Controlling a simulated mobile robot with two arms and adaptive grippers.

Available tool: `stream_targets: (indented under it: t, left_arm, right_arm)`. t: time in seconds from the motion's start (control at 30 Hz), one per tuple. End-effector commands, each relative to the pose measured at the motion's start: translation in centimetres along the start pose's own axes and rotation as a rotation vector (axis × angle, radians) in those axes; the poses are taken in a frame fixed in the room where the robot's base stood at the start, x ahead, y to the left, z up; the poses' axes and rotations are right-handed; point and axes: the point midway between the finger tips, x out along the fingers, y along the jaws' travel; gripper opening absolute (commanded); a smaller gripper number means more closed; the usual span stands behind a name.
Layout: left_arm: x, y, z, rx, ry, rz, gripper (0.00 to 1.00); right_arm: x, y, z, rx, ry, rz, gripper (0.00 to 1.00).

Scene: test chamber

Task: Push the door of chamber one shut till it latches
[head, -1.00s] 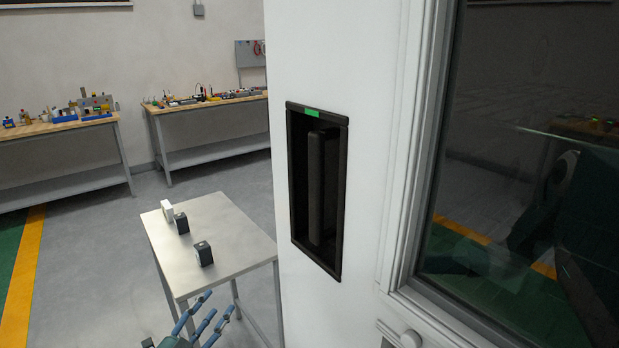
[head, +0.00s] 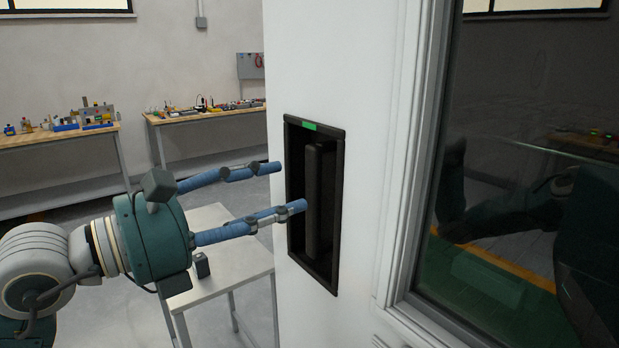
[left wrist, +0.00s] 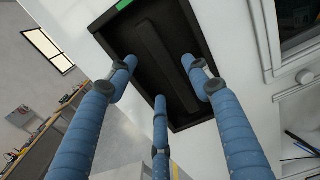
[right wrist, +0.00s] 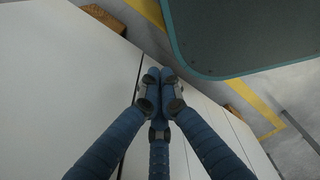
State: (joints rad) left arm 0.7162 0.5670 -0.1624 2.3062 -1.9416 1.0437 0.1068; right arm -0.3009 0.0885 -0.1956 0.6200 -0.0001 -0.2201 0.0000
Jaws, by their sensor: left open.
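The white door (head: 310,60) with a dark window (head: 520,170) fills the right half of the head view. Its black recessed handle (head: 314,200) has a green mark at the top; the recess also shows in the left wrist view (left wrist: 150,45). My left gripper (head: 290,187), with blue fingers, is open at the recess. In the left wrist view its fingertips (left wrist: 160,75) spread in front of the handle bar; I cannot tell whether they touch it. My right gripper (right wrist: 160,78) has its fingertips together and empty, above pale panels. The door's latch is not visible.
A small metal table (head: 235,275) with a dark block (head: 202,265) stands below and behind my left gripper. Workbenches (head: 60,138) with tools line the back wall. A teal-edged dark panel (right wrist: 250,30) is close to my right gripper.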

Motion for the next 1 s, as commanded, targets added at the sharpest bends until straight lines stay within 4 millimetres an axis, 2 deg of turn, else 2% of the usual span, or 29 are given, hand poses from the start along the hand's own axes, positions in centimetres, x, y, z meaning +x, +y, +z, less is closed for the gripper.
stream_targets:
  t: [0.03, 0.1, 0.3, 0.5, 0.73, 0.77, 1.0]
  left_arm:
    - [1.1, -0.2, 0.5, -0.004, -0.002, -0.005, 0.5]
    - [2.5, -0.1, 0.5, -0.004, -0.002, -0.004, 0.5]
    - [5.4, -0.1, 0.4, -0.003, -0.002, -0.003, 0.5]
    - [6.6, -0.1, 0.1, 0.0, -0.001, -0.002, 0.5]
    - [6.7, -0.1, 0.0, 0.0, -0.001, -0.001, 0.5]
    - [6.6, -0.1, 0.0, 0.0, -0.001, -0.001, 0.48]
    - [6.6, 0.0, 0.0, -0.001, -0.001, -0.001, 0.0]
  right_arm:
    - [-0.9, 0.0, -0.1, 0.0, 0.0, 0.0, 0.0]
    - [-1.5, 0.0, -0.2, 0.0, 0.0, 0.0, 0.0]
    - [-2.5, -0.2, -0.3, 0.0, 0.001, -0.003, 0.0]
    - [-2.8, -1.2, -0.5, 0.001, 0.003, -0.014, 0.0]
    - [-2.7, -1.6, -0.6, 0.0, 0.004, -0.019, 0.0]
    - [-2.7, -1.6, -0.6, 0.0, 0.004, -0.018, 0.0]
    - [-2.7, -1.0, -0.5, -0.002, 0.003, -0.013, 0.0]
